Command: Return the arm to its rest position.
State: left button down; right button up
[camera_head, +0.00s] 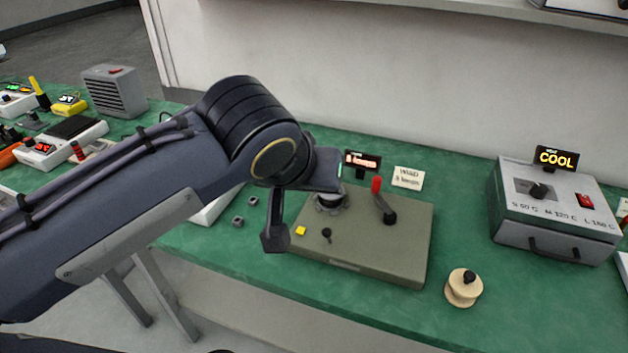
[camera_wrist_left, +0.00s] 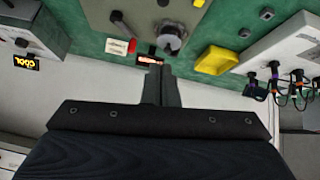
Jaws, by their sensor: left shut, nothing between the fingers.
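My left arm comes in from the left and reaches over the bench in the head view. Its gripper (camera_head: 275,240) points down beside the left edge of an olive winding box (camera_head: 370,250). The fingers are closed together with nothing between them. In the left wrist view the shut dark fingers (camera_wrist_left: 160,85) show at the centre, overlapping the small lit display (camera_wrist_left: 150,60). The box carries a crank with a red handle (camera_head: 377,185), a round grey part (camera_head: 329,201) partly hidden by my arm, a yellow button and a black knob. My right gripper is not in view.
A grey box (camera_head: 550,215) with a COOL sign (camera_head: 556,158) stands at the right. A wooden spool (camera_head: 463,288) sits at the front edge of the green bench. A yellow tray (camera_wrist_left: 215,60) and a white device with cables (camera_wrist_left: 285,55) show in the wrist view. Several instruments crowd the far left.

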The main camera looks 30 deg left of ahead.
pick_arm(q)
jog(key=shift+f, duration=0.1)
jog(key=s+d+f+m+g+h, duration=0.1)
jog(key=s+d+f+h, duration=0.15)
jog(key=s+f, duration=0.45)
jog(key=s+d+f+m+g+h, duration=0.1)
jog(key=s+f+h, duration=0.15)
jog(key=f, duration=0.75)
notch_tip(320, 180, up, 13)
jog(key=p, duration=1.3)
jog(key=shift+w+r+m, duration=0.15)
jog(key=shift+w+m, duration=0.15)
jog(key=shift+w, duration=0.05)
